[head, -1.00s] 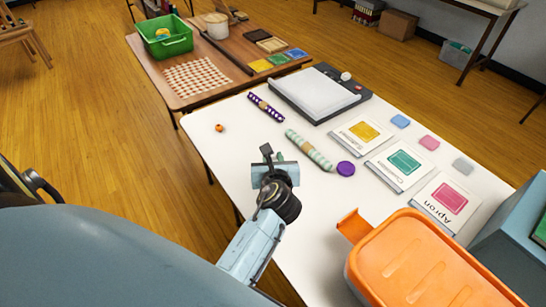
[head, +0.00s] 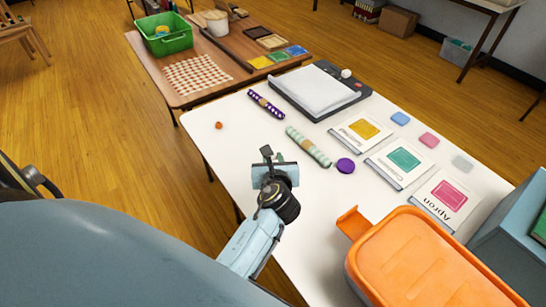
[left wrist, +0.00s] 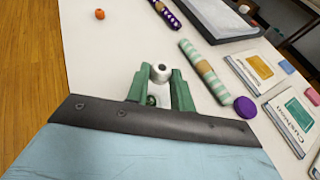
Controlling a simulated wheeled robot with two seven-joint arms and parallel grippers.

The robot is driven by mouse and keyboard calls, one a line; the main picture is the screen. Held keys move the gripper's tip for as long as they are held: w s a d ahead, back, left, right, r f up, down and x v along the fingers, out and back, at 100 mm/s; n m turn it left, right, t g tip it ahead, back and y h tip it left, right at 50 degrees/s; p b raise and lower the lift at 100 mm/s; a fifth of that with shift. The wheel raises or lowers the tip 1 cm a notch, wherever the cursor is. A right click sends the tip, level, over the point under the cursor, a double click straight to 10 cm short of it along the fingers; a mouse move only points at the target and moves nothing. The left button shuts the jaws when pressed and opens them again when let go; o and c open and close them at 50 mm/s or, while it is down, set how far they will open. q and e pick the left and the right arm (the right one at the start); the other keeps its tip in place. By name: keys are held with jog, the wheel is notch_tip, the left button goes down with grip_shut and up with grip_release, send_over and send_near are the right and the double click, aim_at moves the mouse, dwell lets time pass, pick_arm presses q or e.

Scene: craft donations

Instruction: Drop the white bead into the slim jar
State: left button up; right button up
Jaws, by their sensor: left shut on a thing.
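My left gripper (head: 272,157) is above the white table, left of the pale green roll. In the left wrist view its green fingers (left wrist: 160,82) are shut on the white bead (left wrist: 160,70), which has a dark hole facing up. In the head view the bead cannot be made out behind the gripper. I cannot pick out a slim jar in either view. My right gripper is not in view.
The white table (head: 240,165) holds an orange bead (head: 219,126), a purple roll (head: 265,103), a pale green roll (head: 308,147), a purple disc (head: 345,166), labelled cards and an orange box (head: 430,265). A paper-topped device (head: 315,92) lies at the back. The table's left part is mostly clear.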

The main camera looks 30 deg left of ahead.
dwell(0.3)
pick_arm(q)
jog(key=o, duration=1)
jog(key=shift+o, duration=0.2)
jog(key=p+v, duration=0.2)
jog(key=v, duration=1.1)
jog(key=shift+s, duration=0.15)
jog(key=shift+r, duration=0.1)
